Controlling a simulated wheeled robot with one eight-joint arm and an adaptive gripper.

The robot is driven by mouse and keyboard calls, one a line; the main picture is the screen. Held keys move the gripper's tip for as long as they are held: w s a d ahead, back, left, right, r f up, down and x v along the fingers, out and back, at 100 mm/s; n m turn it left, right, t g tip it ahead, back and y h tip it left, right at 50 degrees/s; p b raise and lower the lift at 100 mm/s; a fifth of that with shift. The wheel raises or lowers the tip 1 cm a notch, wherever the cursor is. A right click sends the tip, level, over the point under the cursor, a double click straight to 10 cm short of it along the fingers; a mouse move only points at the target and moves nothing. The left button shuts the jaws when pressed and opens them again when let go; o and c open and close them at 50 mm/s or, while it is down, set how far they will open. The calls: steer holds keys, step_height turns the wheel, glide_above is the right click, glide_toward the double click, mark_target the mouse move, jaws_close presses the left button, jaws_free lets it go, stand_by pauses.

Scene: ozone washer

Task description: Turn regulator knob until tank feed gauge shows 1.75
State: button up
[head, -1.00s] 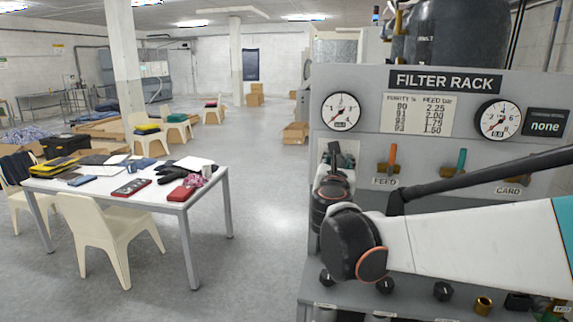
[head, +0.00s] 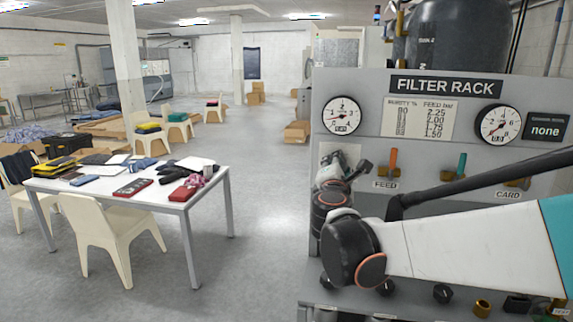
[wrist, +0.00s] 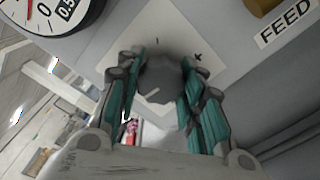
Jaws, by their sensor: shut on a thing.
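The regulator knob (wrist: 163,84) is a dark grey round knob with a pale line on its front, in front of a white plate. My gripper (wrist: 160,72) is shut on the knob, with a teal-padded finger at each side. In the head view my gripper (head: 352,172) is at the panel's left, below the left gauge, and hides the knob. That gauge (head: 342,115) is white and round, with a small digital readout too blurred to read surely. Part of a gauge (wrist: 52,12) shows in the wrist view; its cut-off readout begins with 0.5.
The FILTER RACK panel (head: 447,85) carries a purity and feed chart (head: 417,118), a second gauge (head: 498,124), and an orange FEED handle (head: 393,160) and a teal handle (head: 461,165) right of my gripper. Several knobs lie on the lower ledge. A cluttered table (head: 187,205) stands left.

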steer(key=m, duration=0.4)
steer(key=shift+m, duration=0.3)
steer(key=shift+m+p, duration=0.35)
steer(key=shift+m, duration=1.55)
steer(key=o, duration=1.1)
